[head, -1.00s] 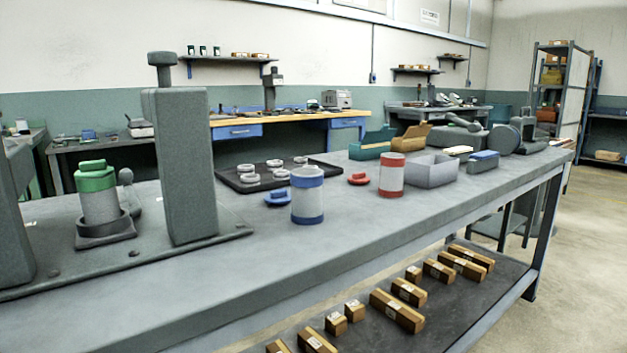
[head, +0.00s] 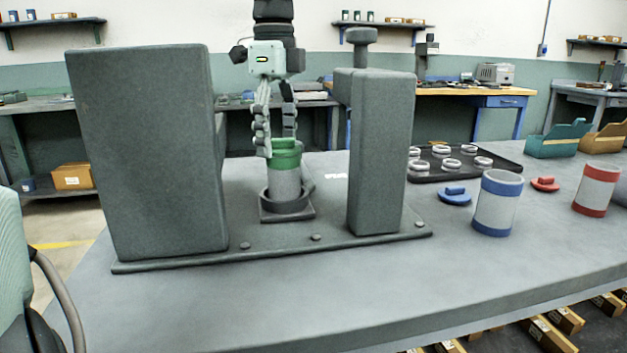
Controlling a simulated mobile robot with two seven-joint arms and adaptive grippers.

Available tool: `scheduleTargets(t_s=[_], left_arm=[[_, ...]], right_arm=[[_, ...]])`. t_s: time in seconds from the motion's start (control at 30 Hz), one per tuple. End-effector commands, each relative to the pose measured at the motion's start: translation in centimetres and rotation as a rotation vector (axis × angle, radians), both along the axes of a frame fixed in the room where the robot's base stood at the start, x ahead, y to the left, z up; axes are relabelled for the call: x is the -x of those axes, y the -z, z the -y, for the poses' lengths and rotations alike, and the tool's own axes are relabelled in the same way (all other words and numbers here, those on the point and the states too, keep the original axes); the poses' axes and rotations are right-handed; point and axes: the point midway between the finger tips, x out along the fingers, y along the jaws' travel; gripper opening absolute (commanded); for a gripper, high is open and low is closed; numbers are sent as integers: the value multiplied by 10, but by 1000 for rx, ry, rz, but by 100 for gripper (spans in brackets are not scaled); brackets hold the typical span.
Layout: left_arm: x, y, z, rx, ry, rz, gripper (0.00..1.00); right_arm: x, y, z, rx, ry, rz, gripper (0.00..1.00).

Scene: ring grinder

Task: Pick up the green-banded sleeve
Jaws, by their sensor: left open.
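The green-banded sleeve (head: 285,182), pale grey with a green upper part, stands upright in a dark round holder (head: 287,211). The holder is on the base plate between two tall grey blocks. My left gripper (head: 277,140) points down from above with its fingers apart. One fingertip is at the left side of the green band and the other finger is above and behind its top. I cannot tell whether the fingers touch it. The fingers partly hide the sleeve's top. My right gripper is not in view.
The wide left block (head: 150,150) and the narrower right block (head: 380,160) flank the sleeve closely. A blue-banded sleeve (head: 495,205), blue lid (head: 455,196), red-banded sleeve (head: 596,190) and ring tray (head: 465,165) are to the right. The front bench top is clear.

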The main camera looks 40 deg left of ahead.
Motion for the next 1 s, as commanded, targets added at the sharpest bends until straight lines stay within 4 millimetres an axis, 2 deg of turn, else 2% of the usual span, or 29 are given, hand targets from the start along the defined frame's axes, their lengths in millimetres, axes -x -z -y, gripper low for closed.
scheduleTargets(t_s=[0.1, 0.37, 0.57, 0.8, 0.83, 1.0], left_arm=[[1, 16, -1, 0, 0, -5, 75], [-3, 40, 2, 2, 1, -3, 75], [-5, 69, 3, 4, -1, -1, 75], [-6, 73, 3, 2, -1, 2, 75], [-6, 73, 3, 2, -1, 2, 74], [-6, 73, 3, 2, -2, 2, 53]], right_arm=[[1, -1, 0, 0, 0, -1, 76], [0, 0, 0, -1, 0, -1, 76], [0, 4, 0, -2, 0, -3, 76], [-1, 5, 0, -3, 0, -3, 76], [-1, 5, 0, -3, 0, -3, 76], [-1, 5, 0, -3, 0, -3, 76]])
